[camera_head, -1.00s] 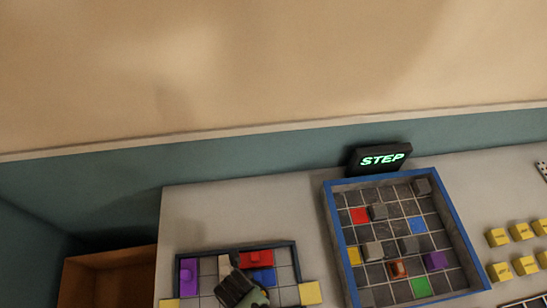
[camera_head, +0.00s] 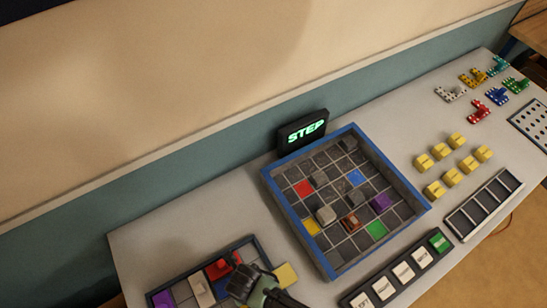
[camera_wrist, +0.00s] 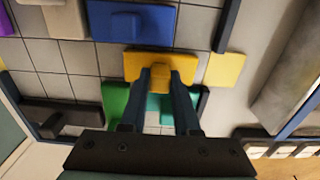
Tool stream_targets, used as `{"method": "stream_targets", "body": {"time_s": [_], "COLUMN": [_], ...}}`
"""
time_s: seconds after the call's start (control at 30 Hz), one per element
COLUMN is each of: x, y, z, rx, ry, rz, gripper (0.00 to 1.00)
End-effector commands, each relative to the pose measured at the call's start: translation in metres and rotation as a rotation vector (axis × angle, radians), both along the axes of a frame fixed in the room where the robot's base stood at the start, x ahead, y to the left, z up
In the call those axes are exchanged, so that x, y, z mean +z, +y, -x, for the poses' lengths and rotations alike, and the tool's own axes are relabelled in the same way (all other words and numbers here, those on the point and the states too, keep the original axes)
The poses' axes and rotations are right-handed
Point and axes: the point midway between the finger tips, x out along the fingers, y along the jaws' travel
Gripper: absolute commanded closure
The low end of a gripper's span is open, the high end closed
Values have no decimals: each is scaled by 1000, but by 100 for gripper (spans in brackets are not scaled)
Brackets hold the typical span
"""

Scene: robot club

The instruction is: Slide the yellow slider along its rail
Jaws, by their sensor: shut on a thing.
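The yellow slider (camera_wrist: 136,66) is an orange-yellow block on the tiled sliding board (camera_wrist: 74,62) in the wrist view. My gripper (camera_wrist: 161,75) is shut on its raised grip. The blue slider (camera_wrist: 133,24) lies beyond it. A green slider (camera_wrist: 114,100) and a teal slider (camera_wrist: 155,103) are nearer, partly behind my fingers. A flat yellow square (camera_wrist: 225,70) lies outside the board's dark edge, to the right. In the head view my gripper (camera_head: 250,288) is over the board's right part and hides the yellow slider.
A red slider (camera_head: 220,268) is left of my gripper in the head view. A blue-rimmed grid tray (camera_head: 292,217) stands right of the board. A lit STEP sign (camera_head: 302,131) stands behind it. Labelled tiles (camera_head: 403,271) and several yellow blocks (camera_head: 450,177) are farther right.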

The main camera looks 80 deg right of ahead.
Motion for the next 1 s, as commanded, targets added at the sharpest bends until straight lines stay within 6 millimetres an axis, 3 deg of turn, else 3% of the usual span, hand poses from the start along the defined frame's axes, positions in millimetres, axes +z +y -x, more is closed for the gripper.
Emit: {"method": "stream_targets", "body": {"time_s": [1.0], "x": [0], "y": [-40], "z": [56], "rx": [0], "ry": [0], "rz": [0], "gripper": [100]}}
